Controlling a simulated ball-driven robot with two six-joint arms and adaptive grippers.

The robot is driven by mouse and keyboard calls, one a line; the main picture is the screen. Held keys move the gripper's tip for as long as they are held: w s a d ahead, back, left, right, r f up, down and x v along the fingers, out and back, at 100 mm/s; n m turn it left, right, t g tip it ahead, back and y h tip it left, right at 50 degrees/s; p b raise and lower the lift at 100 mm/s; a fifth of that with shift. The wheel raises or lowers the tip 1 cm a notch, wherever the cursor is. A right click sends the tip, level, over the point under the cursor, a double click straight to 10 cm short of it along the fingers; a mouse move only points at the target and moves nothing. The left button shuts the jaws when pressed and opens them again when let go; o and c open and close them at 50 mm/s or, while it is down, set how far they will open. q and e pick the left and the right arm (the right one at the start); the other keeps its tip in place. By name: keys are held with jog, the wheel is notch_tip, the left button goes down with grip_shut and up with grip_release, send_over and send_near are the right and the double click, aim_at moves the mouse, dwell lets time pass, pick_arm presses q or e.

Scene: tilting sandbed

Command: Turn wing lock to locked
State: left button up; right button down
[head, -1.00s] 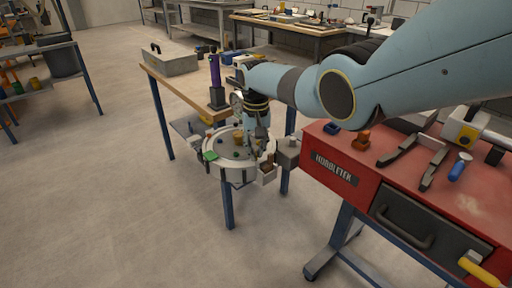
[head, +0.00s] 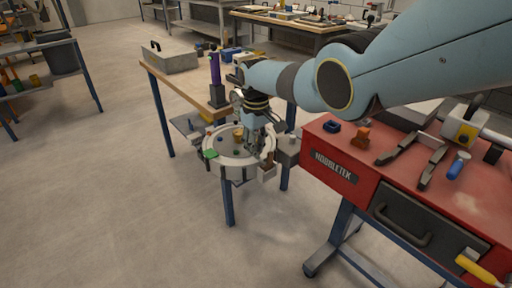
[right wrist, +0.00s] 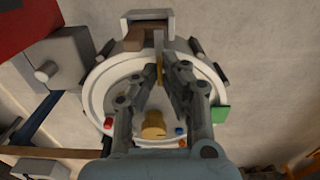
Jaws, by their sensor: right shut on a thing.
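The sandbed is a round pale tray (head: 222,171) on a blue-legged stand in the head view; its rim (right wrist: 95,88) also shows in the right wrist view. My right gripper (head: 257,147) reaches down over the tray's right side. In the right wrist view my right gripper (right wrist: 160,78) is shut on a thin upright brass-coloured piece (right wrist: 159,66), which looks like the wing lock, near the rim. The fingers hide part of it, and I cannot read its lock position. A round brass knob (right wrist: 153,124) stands in the tray, apart from the fingertips. My left gripper is out of view.
A green block (right wrist: 220,113) sits at the tray's rim. A grey box with a knob (right wrist: 60,65) stands close beside the tray. A red tool cabinet (head: 330,165) is to the right, and a wooden bench (head: 180,88) is behind. Open floor lies left and in front.

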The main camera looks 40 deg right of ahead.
jog(key=shift+r, duration=0.1)
jog(key=c, duration=1.5)
grip_release()
notch_tip(320, 180, up, 12)
